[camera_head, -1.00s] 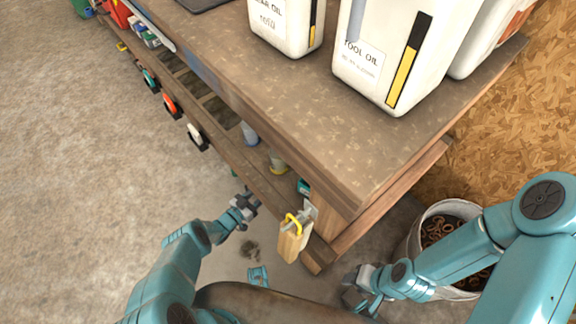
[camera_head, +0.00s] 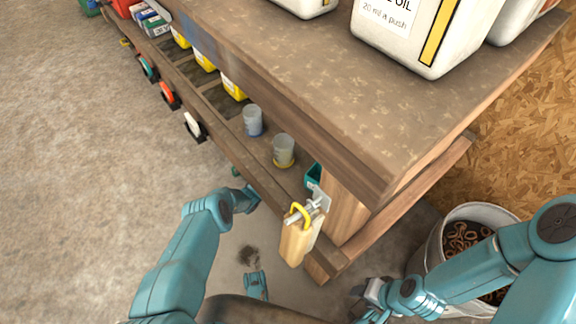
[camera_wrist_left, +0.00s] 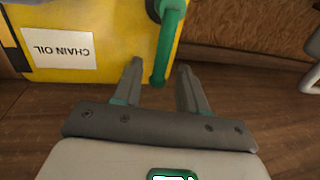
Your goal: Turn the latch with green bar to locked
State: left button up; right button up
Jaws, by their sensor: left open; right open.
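A green bar (camera_wrist_left: 168,45) shows in the left wrist view, with a bend at its upper end. Its lower tip lies between the spread fingers of my left gripper (camera_wrist_left: 158,82), which is open and not closed on it. A small green piece (camera_head: 236,172) shows below the shelf edge in the head view, close to my left gripper (camera_head: 250,195), whose fingers are mostly hidden there. I cannot tell the latch's locked side, as its mount is largely out of view. My right gripper (camera_head: 368,298) is open and empty, low beside the bench.
A yellow chain oil container (camera_wrist_left: 110,35) stands behind the green bar. A wooden block (camera_head: 297,244) with a yellow loop hangs at the bench corner. Cups (camera_head: 284,150) stand on the lower shelf. A bucket (camera_head: 436,243) stands right of the bench. Floor at left is clear.

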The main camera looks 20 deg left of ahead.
pick_arm(q)
jog(key=shift+w+d, duration=0.1)
jog(key=shift+w, duration=0.2)
jog(key=shift+r, duration=0.1)
grip_shut()
jog(key=shift+s+d+m+p, duration=0.25)
jog(key=shift+m+p, duration=0.45)
jog(key=shift+p, duration=0.4)
grip_release()
